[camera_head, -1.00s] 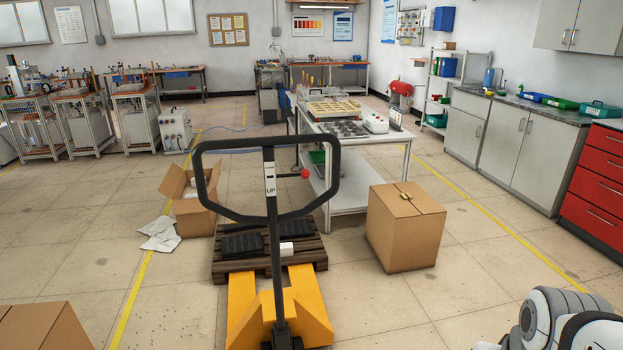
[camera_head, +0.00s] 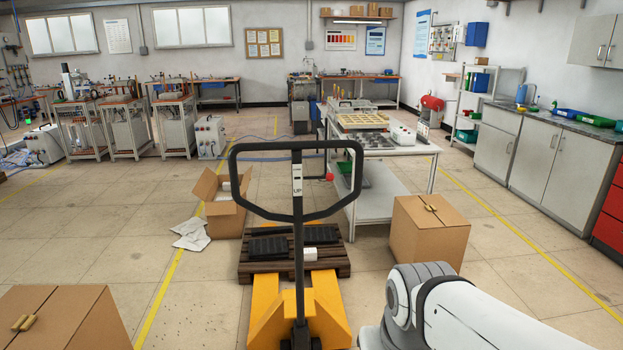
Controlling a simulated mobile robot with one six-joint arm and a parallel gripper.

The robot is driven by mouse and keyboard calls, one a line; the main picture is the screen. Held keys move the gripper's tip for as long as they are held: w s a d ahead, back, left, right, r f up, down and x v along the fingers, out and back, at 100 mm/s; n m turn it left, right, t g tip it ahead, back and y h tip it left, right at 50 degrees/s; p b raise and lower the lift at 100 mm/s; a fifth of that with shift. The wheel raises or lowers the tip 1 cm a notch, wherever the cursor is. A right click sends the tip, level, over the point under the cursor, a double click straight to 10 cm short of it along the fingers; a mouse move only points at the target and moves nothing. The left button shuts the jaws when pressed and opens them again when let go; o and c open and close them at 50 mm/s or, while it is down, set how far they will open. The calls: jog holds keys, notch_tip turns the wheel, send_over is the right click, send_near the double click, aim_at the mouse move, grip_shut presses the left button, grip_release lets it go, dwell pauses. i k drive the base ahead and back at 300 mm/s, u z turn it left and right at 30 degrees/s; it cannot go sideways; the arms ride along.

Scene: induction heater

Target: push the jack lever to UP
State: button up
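The pallet jack (camera_head: 264,314) is yellow, with a black loop handle (camera_head: 240,183) standing upright at the centre of the view. On its stem is a pale label plate (camera_head: 297,181) with "UP" on it. A small red knob (camera_head: 329,177), probably the lever's end, shows just right of the stem inside the loop. The lever's exact setting is too small to tell. The jack's forks reach under a wooden pallet (camera_head: 340,262) carrying dark blocks and a small white item. My white arm is at the lower right, but my gripper is out of view.
A closed cardboard box (camera_head: 430,233) stands right of the pallet. An open box (camera_head: 226,218) and crumpled paper (camera_head: 190,233) lie left of it. Another box (camera_head: 70,320) is at the lower left. A worktable (camera_head: 385,206) stands behind.

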aim_at(330, 177)
jog(key=z, duration=0.05)
jog(key=i, duration=1)
jog(key=u, duration=0.1)
